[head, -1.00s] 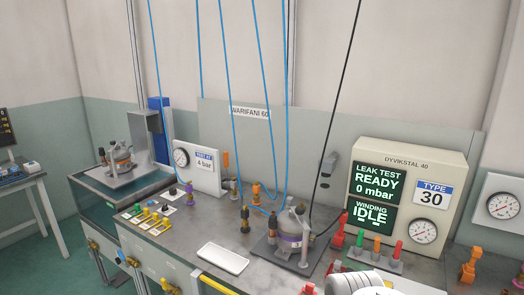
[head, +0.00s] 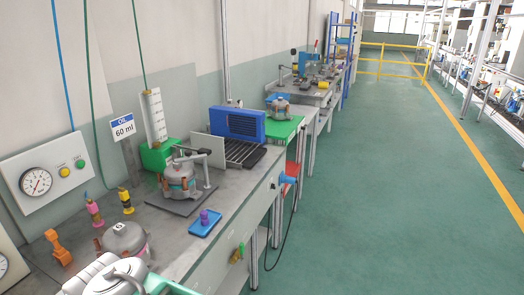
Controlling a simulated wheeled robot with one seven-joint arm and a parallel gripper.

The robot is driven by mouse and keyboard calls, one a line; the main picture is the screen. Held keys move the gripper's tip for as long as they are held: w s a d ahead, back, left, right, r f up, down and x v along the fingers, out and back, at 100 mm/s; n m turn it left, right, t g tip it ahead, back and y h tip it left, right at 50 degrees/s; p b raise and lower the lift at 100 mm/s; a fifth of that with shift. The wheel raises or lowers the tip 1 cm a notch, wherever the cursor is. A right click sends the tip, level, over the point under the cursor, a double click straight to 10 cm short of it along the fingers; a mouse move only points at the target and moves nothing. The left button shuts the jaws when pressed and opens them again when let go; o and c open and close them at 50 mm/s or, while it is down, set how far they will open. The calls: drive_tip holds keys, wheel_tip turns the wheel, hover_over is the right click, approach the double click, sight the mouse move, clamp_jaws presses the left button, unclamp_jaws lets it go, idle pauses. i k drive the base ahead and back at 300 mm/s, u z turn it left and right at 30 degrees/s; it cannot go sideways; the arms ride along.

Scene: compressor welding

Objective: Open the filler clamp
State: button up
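The filler clamp (head: 194,154) shows in the head view at the middle left. Its bar runs from a post on the right over the top of a grey compressor (head: 180,178). The compressor stands upright on a dark plate (head: 161,201) on the bench. I cannot tell how firmly the clamp's tip presses on it. Behind it stands the oil filler, a white graduated column (head: 153,115) on a green base (head: 155,156), beside an "OIL 60 ml" sign (head: 122,128). My gripper's fingers are not visible; pale parts, probably of my arm, fill the bottom left corner.
Another compressor (head: 126,238) sits at the bottom left, partly hidden. A blue tray (head: 205,227) with a purple piece lies at the bench's front edge. A blue fan unit (head: 237,125) and further benches stand beyond. The green floor (head: 370,200) to the right is clear.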

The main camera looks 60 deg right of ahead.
sight(188, 153)
drive_tip(key=z, duration=1)
drive_tip(key=k, duration=0.65)
drive_tip(key=z, duration=0.95)
drive_tip(key=i, duration=0.9)
drive_tip(key=u, duration=0.55)
drive_tip(key=i, duration=0.5)
drive_tip(key=u, duration=0.4)
